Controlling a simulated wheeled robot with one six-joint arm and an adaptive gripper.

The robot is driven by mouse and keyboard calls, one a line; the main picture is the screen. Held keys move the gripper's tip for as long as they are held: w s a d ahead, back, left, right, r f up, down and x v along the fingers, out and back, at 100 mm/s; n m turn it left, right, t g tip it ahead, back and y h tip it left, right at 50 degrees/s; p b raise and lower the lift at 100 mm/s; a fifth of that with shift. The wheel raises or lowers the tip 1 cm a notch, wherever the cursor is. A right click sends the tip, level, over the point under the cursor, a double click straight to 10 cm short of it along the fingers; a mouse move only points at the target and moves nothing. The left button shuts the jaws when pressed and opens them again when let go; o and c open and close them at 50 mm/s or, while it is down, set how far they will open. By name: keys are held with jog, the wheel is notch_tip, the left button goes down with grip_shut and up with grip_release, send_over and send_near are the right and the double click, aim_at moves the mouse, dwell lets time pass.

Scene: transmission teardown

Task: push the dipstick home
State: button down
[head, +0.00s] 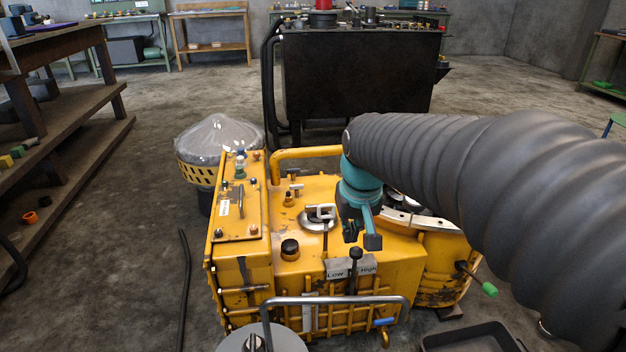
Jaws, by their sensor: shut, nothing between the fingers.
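A pale loop handle (321,211) stands up over a round grey plate on top of the yellow transmission housing (390,265). It looks like the dipstick's handle, but I cannot be sure. How far its stem is seated cannot be told from here. My gripper (361,236) hangs from the teal wrist just right of the loop handle, pointing down over the housing. It is shut and holds nothing. It appears apart from the handle, and its height above the housing is hard to judge. My arm hides part of the housing's right side.
A black-knobbed lever (355,256) stands by the Low/High plate (350,269), close below my gripper. A black cap (290,249) and a small T-handle (295,188) rise from the housing top. A grey rail (335,300) crosses the front. A black tray (470,338) lies at lower right.

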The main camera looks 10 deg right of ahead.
jog(key=shift+w+r, duration=1.55)
jog(key=shift+w, duration=2.9)
jog(key=shift+w+r, duration=1.5)
jog(key=shift+w, duration=2.9)
send_over(327, 220)
jog(key=shift+g, duration=0.3)
notch_tip(327, 220, down, 12)
jog(key=shift+f, duration=0.25)
notch_tip(327, 220, down, 12)
jog(key=b, duration=0.6)
jog(key=shift+s, duration=0.1)
